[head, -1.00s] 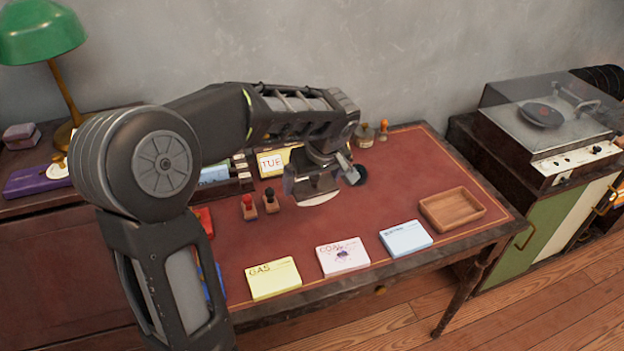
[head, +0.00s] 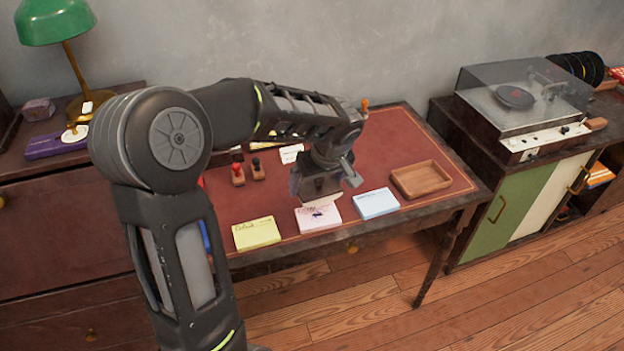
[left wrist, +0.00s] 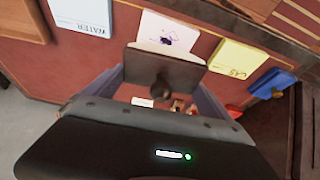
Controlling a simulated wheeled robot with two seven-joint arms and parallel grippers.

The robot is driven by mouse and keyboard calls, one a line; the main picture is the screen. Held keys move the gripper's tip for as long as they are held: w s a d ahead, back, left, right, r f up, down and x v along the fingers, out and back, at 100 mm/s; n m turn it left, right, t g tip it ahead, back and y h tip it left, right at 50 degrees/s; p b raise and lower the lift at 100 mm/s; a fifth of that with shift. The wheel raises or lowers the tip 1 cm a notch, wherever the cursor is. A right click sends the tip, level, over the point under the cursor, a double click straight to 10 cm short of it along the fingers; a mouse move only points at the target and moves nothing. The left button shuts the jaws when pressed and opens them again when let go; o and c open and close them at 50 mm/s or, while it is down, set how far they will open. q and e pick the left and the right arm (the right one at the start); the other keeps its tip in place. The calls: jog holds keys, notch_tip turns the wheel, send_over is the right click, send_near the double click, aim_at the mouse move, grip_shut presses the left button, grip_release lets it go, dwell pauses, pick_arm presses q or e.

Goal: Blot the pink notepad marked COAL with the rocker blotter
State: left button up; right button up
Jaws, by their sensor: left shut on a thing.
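The pink notepad (head: 318,217) lies near the desk's front edge, with a dark purple ink mark on it. It also shows in the left wrist view (left wrist: 168,31), partly covered by the blotter; its label is not readable now. My left gripper (head: 322,184) is shut on the rocker blotter (left wrist: 163,72), a dark block with a round knob. In the head view the blotter's pale underside shows just over the notepad's back edge. I cannot tell whether it touches the paper. My right gripper is not in view.
A yellow notepad (head: 257,233) lies left of the pink one and a blue notepad (head: 377,203) right of it. A wooden tray (head: 420,191) sits further right. Two stamps (head: 238,173) stand behind the yellow pad. The desk behind the tray is clear.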

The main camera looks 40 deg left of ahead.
aim_at(316, 212)
pick_arm(q)
jog(key=shift+a, duration=0.2)
jog(key=shift+d, duration=0.1)
jog(key=shift+f+b, duration=1.2)
jog(key=shift+f, duration=1.9)
jog(key=shift+f+b, duration=0.4)
jog(key=shift+b, duration=0.15)
jog(key=shift+w+d+g+y, duration=0.2)
jog(key=shift+w+g+y, duration=0.2)
jog(key=shift+g, duration=0.6)
jog(key=shift+s, duration=0.1)
